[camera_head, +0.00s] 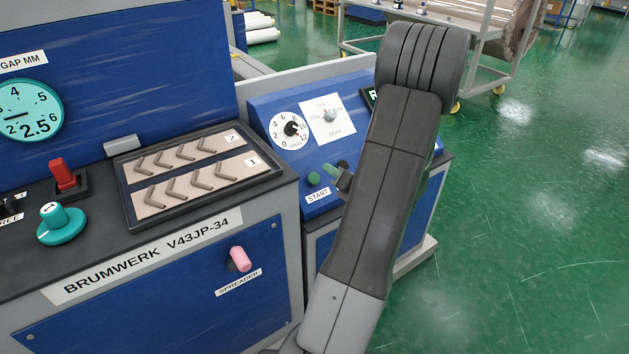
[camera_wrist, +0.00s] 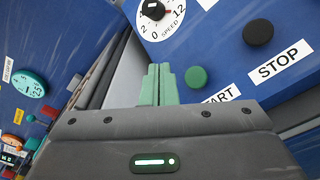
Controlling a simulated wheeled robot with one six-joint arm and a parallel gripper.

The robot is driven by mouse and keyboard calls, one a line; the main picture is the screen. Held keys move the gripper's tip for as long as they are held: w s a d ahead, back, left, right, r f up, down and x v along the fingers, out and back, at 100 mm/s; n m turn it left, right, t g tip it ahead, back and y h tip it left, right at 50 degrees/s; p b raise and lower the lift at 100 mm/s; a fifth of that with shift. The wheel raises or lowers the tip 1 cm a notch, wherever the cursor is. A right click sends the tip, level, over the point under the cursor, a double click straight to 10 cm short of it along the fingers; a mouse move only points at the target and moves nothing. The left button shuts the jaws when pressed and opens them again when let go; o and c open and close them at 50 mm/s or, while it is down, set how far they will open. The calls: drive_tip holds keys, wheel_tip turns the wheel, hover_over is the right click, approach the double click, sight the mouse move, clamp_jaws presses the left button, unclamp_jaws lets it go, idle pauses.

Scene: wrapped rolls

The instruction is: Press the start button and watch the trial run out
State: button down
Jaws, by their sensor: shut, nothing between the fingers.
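The green round start button (camera_head: 313,178) sits on the sloping blue control panel, above its START label (camera_head: 318,197). In the wrist view the start button (camera_wrist: 196,77) is in full view, just right of my fingertips. My gripper (camera_wrist: 158,68) is shut and empty, its pale green fingers together. In the head view my gripper (camera_head: 330,169) is close to the right of the button, partly hidden by my arm. I cannot tell whether the fingers touch the panel. A dark display (camera_head: 370,97) shows a letter R; my arm hides the rest.
A black stop button (camera_wrist: 258,32) with a STOP label (camera_wrist: 280,61) is right of the start button. A speed dial (camera_head: 290,129) and a mode switch (camera_head: 329,116) are higher on the panel. The Brumwerk machine's tray (camera_head: 127,205) stands left. Green floor is open at right.

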sight(313, 176)
drive_tip(key=w+a+f+b, duration=0.1)
drive_tip(key=f, duration=0.1)
drive_tip(key=w+a+f+b, duration=0.1)
drive_tip(key=w+f+b, duration=0.1)
drive_tip(key=f, duration=0.1)
drive_tip(key=shift+w+a+f+b, duration=0.3)
drive_tip(key=shift+w+a+b, duration=0.05)
drive_tip(key=shift+w+a, duration=0.05)
drive_tip(key=shift+f, duration=0.15)
idle(1.7)
drive_tip(key=shift+w+a+f, duration=0.15)
drive_tip(key=shift+w+f, duration=0.05)
drive_tip(key=shift+w+a+f+b, duration=0.3)
drive_tip(key=shift+w+f+b, duration=0.15)
drive_tip(key=shift+f+b, duration=0.2)
idle(1.2)
drive_tip(key=shift+r, duration=0.1)
drive_tip(key=shift+s+d+r+p, duration=0.25)
drive_tip(key=shift+s+r+p, duration=0.1)
drive_tip(key=shift+r+p, duration=0.1)
drive_tip(key=shift+s+d+r+p, duration=0.2)
drive_tip(key=shift+s+r+p, duration=0.15)
drive_tip(key=shift+r, duration=0.1)
drive_tip(key=shift+r, duration=0.1)
